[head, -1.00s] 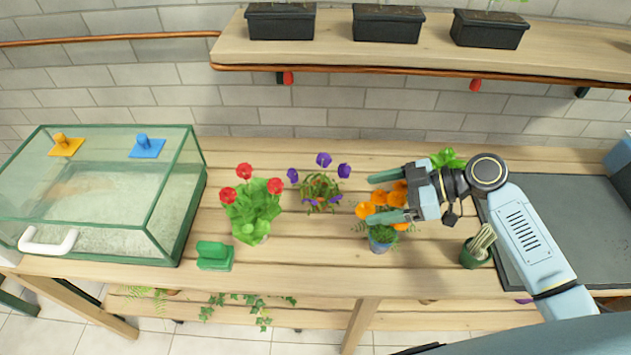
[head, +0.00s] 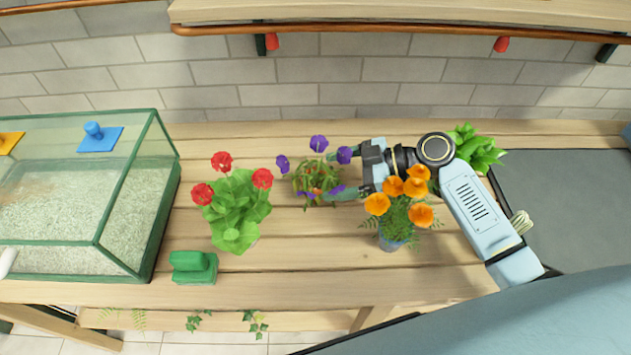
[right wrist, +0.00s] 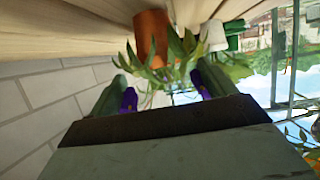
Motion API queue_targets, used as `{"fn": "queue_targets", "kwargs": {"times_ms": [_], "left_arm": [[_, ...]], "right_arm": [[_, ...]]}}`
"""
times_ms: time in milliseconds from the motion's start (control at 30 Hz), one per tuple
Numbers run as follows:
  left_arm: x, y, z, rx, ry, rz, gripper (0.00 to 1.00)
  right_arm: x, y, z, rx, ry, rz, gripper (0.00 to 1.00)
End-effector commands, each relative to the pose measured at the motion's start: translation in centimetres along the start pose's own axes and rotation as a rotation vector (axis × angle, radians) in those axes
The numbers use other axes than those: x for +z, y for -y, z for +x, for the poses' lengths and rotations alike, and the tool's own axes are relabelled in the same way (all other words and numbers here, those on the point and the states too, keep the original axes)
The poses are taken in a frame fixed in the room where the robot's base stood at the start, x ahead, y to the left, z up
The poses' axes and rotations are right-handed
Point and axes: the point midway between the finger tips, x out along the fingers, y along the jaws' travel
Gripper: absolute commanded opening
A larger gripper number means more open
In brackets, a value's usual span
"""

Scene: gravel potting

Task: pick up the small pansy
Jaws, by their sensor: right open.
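The small pansy (head: 310,181), with purple flowers and green leaves, stands on the wooden bench. In the right wrist view its orange-brown pot (right wrist: 150,38) shows past the leaves. My right gripper (head: 336,175) is open and comes to the pansy from the right, with one finger behind and one in front at its right edge. In the right wrist view the leaves lie between and beyond the fingers, and purple petals show close by both fingers. Whether a finger touches the plant I cannot tell. My left gripper is not in view.
An orange-flowered plant (head: 403,212) stands in front of my right forearm. A red-flowered plant (head: 235,208) stands left of the pansy, with a green block-like object (head: 193,267) before it. A glass tank (head: 152,235) of gravel is at left. The bench front middle is clear.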

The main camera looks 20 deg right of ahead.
Motion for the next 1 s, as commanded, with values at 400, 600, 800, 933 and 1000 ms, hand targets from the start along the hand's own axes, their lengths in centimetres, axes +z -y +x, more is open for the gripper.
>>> {"fn": "queue_targets", "kwargs": {"times_ms": [400,600,800,933,1000], "left_arm": [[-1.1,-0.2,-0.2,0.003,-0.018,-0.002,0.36],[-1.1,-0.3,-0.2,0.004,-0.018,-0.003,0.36],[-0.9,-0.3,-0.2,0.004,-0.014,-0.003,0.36],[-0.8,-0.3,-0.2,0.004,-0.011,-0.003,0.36],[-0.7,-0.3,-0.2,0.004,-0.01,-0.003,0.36]], "right_arm": [[0.0,0.0,4.5,-0.001,-0.003,0.002,0.83],[0.2,0.0,6.8,0.001,0.0,0.0,0.83],[0.2,0.0,7.1,0.001,0.002,-0.001,0.83],[0.3,0.0,7.0,0.001,0.002,0.0,0.74],[0.3,0.0,7.0,0.001,0.002,0.0,0.65]]}}
